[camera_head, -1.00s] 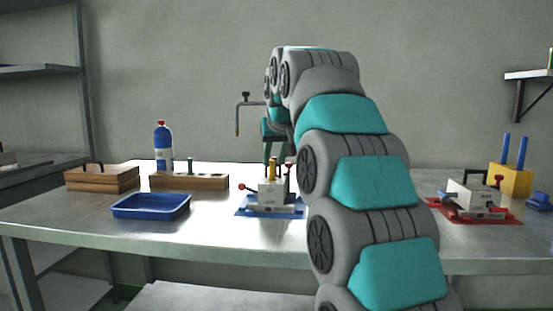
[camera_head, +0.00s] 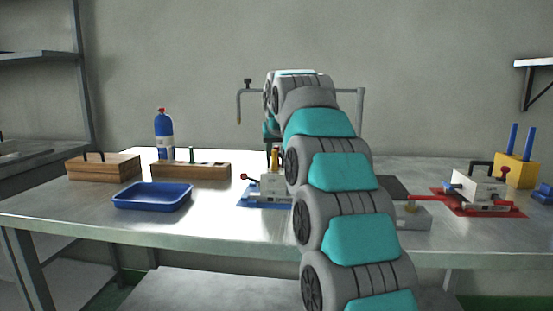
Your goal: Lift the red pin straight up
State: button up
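A light grey mould block (camera_head: 270,187) stands on a blue mat (camera_head: 249,203) near the middle of the table, its right side hidden by my arm. A red-tipped pin (camera_head: 243,177) sticks out at its left side. A yellow pin (camera_head: 276,157) stands above the block's top. No upright red pin shows clearly on top; my arm may hide one. My gripper (camera_head: 270,154) points down above the block, mostly behind my arm. Its dark fingers are too small and covered to tell whether they are open or hold anything.
A blue tray (camera_head: 152,204), wooden blocks (camera_head: 190,172) and a blue bottle (camera_head: 164,138) stand to the left. A second mould (camera_head: 476,187) on a red mat (camera_head: 520,213) and a yellow holder (camera_head: 516,172) are at the right. Table between tray and blue mat is clear.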

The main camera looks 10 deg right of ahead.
jog(key=shift+w+f, duration=0.2)
grip_shut()
dwell(0.4)
